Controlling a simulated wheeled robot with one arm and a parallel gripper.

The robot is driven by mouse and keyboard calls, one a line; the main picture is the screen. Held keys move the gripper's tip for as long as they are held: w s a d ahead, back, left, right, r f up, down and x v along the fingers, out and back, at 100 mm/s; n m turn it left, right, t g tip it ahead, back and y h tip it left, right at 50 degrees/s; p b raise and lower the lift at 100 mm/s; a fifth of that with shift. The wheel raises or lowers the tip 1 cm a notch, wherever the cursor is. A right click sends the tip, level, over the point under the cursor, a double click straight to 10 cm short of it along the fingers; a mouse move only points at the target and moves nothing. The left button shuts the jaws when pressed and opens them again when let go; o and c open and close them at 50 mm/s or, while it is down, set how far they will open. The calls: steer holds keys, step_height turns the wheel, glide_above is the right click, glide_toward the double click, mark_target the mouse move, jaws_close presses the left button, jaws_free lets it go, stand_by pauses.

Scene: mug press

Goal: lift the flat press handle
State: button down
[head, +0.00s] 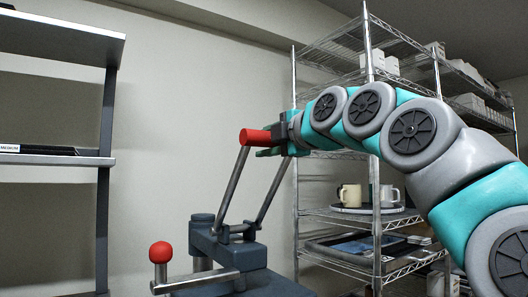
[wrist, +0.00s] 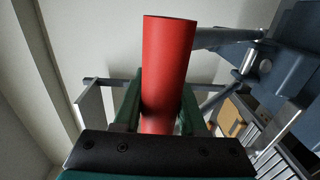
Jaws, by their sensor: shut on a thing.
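The flat press has a red cylindrical handle (head: 255,137) held up by two grey bars above the blue-grey press body (head: 228,250). The handle is raised well above the body. My gripper (head: 272,143) is shut on the handle, coming from the right. In the wrist view the red handle (wrist: 165,75) stands between my two green fingers (wrist: 160,108), and its far end sticks out past them. Part of the handle is hidden behind the fingers and the dark gripper bar.
A red-knobbed lever (head: 161,252) sits at the press's front left. A wire rack (head: 372,215) on the right bears a tray with a cream mug (head: 350,195) and a white mug (head: 389,194). A grey shelf unit (head: 106,170) stands on the left.

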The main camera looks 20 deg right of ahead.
steer(key=shift+w+a+f, duration=0.1)
steer(key=shift+w+f, duration=0.05)
steer(key=shift+f, duration=0.3)
steer(key=shift+w+a+f, duration=0.1)
steer(key=shift+f, duration=0.35)
steer(key=c, duration=0.8)
jaws_free()
steer(key=shift+w, duration=0.1)
steer(key=shift+c, duration=0.2)
steer(key=o, duration=0.4)
steer(key=shift+r, duration=0.1)
steer(key=shift+c, duration=0.2)
steer(key=shift+r, duration=0.15)
steer(key=shift+s+d+r, duration=0.15)
steer(key=shift+s+r, duration=0.1)
